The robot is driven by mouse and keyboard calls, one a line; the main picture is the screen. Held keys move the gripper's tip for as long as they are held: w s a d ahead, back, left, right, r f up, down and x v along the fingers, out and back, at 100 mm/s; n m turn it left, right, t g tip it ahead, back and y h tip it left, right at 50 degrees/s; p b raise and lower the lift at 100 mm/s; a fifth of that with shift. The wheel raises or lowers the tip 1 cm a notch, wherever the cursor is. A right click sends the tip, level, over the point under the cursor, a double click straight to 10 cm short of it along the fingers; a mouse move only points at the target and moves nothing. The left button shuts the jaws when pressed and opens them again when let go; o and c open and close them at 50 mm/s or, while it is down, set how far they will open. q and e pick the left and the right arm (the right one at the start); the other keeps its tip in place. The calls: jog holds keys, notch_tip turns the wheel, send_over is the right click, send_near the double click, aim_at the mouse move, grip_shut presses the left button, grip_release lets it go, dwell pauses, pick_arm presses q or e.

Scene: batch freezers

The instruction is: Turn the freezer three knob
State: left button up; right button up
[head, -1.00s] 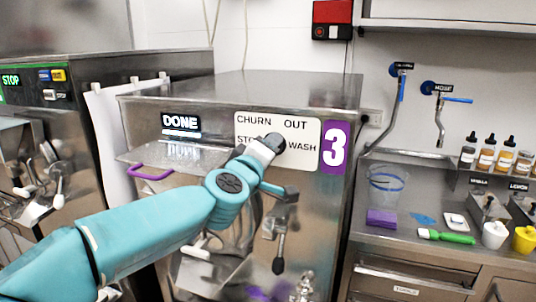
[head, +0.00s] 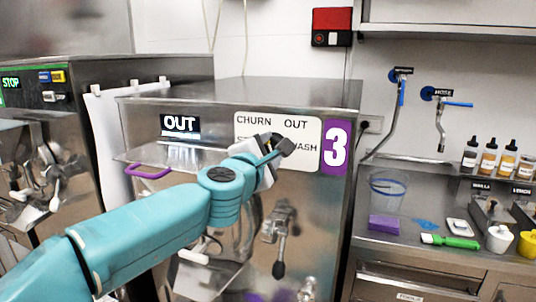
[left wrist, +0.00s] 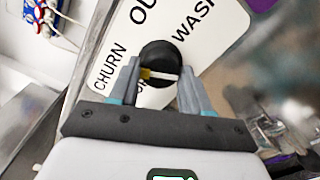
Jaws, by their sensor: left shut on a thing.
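The freezer three knob (left wrist: 158,58) is a round black knob with a pale line on its face, on a white label plate (head: 308,130) marked CHURN, OUT, STOP and WASH. My left gripper (head: 278,144) is at the knob in the head view and hides most of it. In the left wrist view, the two fingers of my left gripper (left wrist: 157,82) are shut on the knob's sides. The freezer (head: 235,92) carries a purple 3 sign (head: 336,147), and its small display (head: 180,124) reads OUT. My right gripper is not in view.
A purple handle (head: 148,172) and a dark-ended lever (head: 279,240) stick out from the freezer front near my left arm. Another freezer (head: 50,160) stands at left. The right counter holds a clear jug (head: 388,190), a green brush (head: 450,241) and sauce bottles (head: 488,157).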

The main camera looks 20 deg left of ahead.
pick_arm(q)
jog(key=n+b, duration=0.1)
jog(key=n, duration=0.5)
jog(key=shift+f+n+b, duration=0.1)
jog(key=shift+n+b, duration=0.2)
jog(key=n+b, duration=0.1)
jog(key=n, duration=0.5)
jog(key=shift+n, duration=0.3)
jog(key=o, duration=1.1)
jog(key=shift+c, duration=0.2)
jog(key=shift+s+b, duration=0.1)
jog(key=shift+b, duration=0.2)
jog(key=s+b, duration=0.2)
jog(key=s, duration=1.4)
jog(key=shift+a, duration=0.25)
jog(key=shift+s, duration=0.1)
